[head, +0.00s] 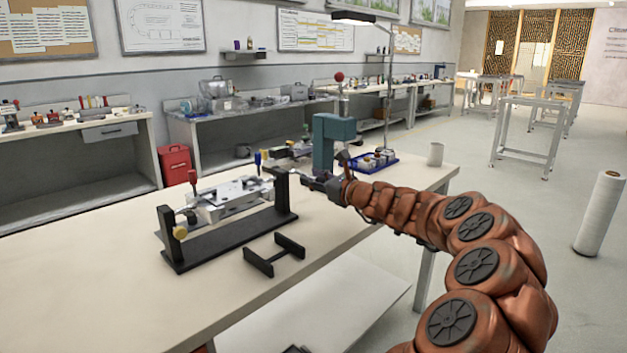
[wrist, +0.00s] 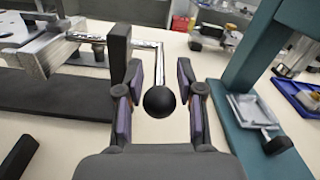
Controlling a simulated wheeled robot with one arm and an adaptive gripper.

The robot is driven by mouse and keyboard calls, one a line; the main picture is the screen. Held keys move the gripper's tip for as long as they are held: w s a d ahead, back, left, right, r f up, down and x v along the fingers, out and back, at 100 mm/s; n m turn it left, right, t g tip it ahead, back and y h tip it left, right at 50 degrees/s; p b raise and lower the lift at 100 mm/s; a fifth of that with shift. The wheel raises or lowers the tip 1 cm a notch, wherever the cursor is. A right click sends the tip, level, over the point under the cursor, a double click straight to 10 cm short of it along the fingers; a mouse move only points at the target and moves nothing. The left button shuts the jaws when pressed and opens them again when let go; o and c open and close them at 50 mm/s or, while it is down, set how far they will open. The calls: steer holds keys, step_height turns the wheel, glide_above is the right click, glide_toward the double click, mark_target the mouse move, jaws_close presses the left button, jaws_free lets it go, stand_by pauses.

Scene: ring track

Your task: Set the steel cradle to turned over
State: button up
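The steel cradle (head: 230,201) is a silver block-like frame hung between two black posts on a dark base (head: 235,237). A bent silver crank (wrist: 146,45) comes out of the near black post (wrist: 119,50) and ends in a round black knob (wrist: 159,101). My gripper (wrist: 160,78) is open, with the knob between its fingers and a gap on both sides. In the head view my gripper (head: 318,183) is at the right end of the stand; the knob cannot be made out there.
A teal press (head: 333,142) stands close to the right of my gripper, with a blue tray (head: 375,162) beyond it. A white cup (head: 436,154) stands at the far table end.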

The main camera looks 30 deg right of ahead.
steer(key=shift+c, duration=0.4)
jaws_close()
steer(key=shift+f, duration=0.1)
steer(key=shift+p, duration=0.4)
